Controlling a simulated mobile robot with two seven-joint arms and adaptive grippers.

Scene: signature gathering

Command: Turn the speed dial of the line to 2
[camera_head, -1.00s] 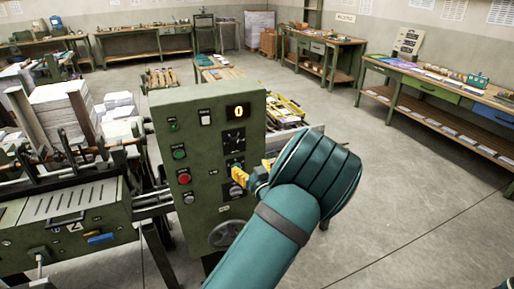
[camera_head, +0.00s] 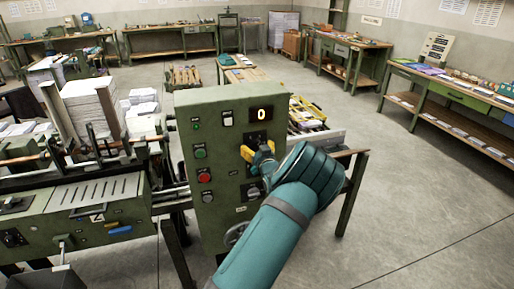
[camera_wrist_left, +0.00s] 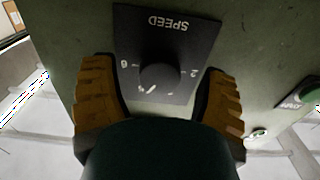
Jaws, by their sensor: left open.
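The speed dial (camera_wrist_left: 160,77) is a round black knob on a black plate marked SPEED, which appears upside down in the left wrist view. A 2 is readable on the right side of the plate. My left gripper (camera_head: 259,151) is at this dial on the green control panel (camera_head: 220,110) and partly hides it in the head view. Its two yellow-brown fingers stand open on either side of the knob, apart from it in the wrist view. The panel's display (camera_head: 261,114) reads 0. My right gripper is not seen.
A second black knob (camera_head: 253,192) sits below on the panel, with a handwheel (camera_head: 236,234) under it. A red button (camera_head: 204,177) and a green button (camera_head: 200,152) are to the left. Open floor lies to the right.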

